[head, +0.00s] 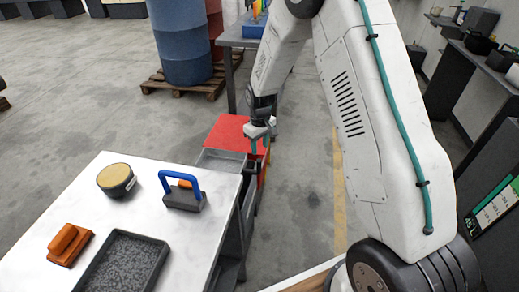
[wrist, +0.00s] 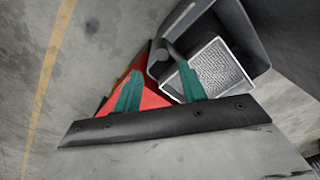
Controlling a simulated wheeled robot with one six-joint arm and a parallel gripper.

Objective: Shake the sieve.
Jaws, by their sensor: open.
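A rectangular mesh piece (wrist: 215,68) with a pale rim and a dark handle lies in an open grey drawer (wrist: 258,45) in the wrist view. It looks like the sieve, but I cannot be sure. In the head view the drawer (head: 221,158) juts from the table's right end, and the mesh piece cannot be made out. My gripper (head: 261,143) is open, with teal fingers, near the drawer's far right. In the wrist view my gripper (wrist: 158,85) has its right finger overlapping the mesh piece's near edge; I cannot tell whether they touch.
A red surface (head: 230,132) lies beyond the drawer. Barrels (head: 182,40) stand on a pallet behind.

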